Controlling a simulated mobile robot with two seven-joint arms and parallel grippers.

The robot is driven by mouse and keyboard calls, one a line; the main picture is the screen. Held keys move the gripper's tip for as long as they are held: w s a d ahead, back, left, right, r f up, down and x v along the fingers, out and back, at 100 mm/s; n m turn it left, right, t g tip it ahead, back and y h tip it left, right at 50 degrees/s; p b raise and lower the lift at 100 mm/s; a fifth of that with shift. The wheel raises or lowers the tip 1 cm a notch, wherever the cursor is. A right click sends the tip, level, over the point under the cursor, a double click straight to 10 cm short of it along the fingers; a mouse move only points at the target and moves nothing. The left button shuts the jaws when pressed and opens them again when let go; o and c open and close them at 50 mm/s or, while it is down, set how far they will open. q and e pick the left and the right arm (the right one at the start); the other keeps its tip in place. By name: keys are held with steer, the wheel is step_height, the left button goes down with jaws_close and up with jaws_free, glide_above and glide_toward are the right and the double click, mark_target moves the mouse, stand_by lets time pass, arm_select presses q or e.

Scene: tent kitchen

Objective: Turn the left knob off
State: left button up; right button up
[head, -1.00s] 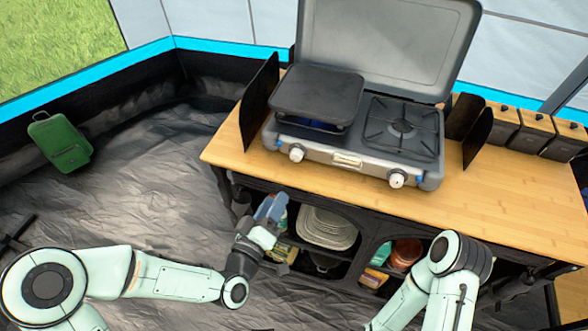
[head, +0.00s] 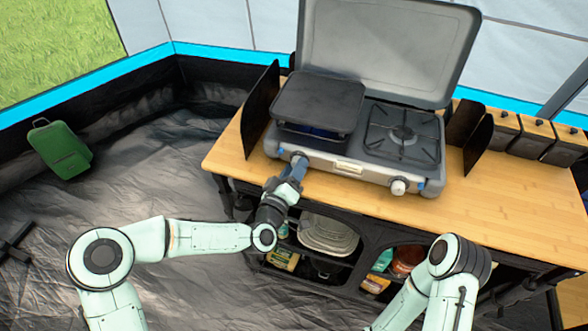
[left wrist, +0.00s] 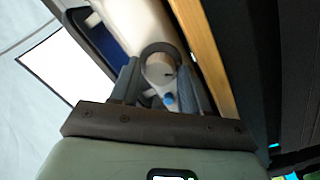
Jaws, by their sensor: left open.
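The camping stove (head: 350,166) stands on the wooden counter with its lid up. Its left knob, pale and round, is mostly hidden by my gripper in the head view. In the left wrist view the left knob (left wrist: 160,70) sits between my open fingers, and I cannot tell whether either finger touches it. My left gripper (head: 295,165) is at the stove's front panel; it also shows in the left wrist view (left wrist: 160,85). The right knob (head: 398,187) is white and uncovered. My right forearm shows at the lower right, but its gripper is not visible.
A dark griddle (head: 318,101) covers the left burner, with blue showing beneath it. The right burner (head: 402,135) is bare. Dark side panels (head: 260,108) flank the stove. The wooden counter (head: 500,220) is clear at the front right. Shelves with dishes (head: 328,236) lie below.

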arm_select(q)
steer(key=c, duration=0.8)
steer(key=shift+o, duration=0.2)
